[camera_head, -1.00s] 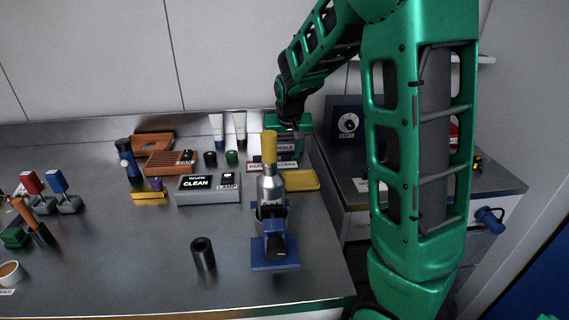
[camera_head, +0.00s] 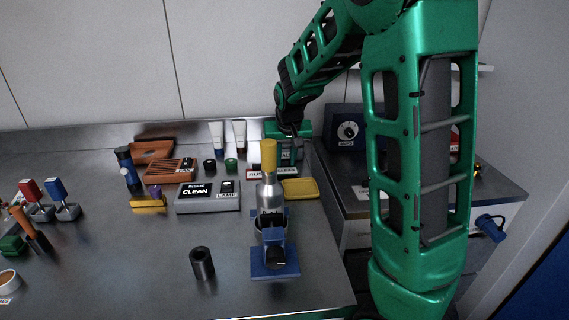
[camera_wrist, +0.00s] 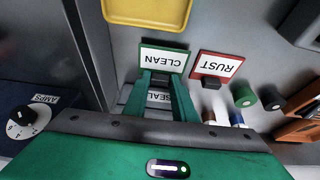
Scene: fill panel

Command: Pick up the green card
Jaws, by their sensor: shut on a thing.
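The green card is a white "CLEAN" label with a green border (camera_wrist: 163,57). It stands beside a red-bordered "RUST" card (camera_wrist: 216,66) in the wrist view. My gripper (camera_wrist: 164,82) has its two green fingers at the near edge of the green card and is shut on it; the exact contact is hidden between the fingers. In the head view the green card (camera_head: 288,170) is small, at the back right of the bench, below my gripper (camera_head: 289,154). I cannot tell whether the card is clear of its support.
A "SEALS" label (camera_wrist: 159,97) lies between my fingers' bases. A yellow tray (camera_head: 300,188) is just in front of the card.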

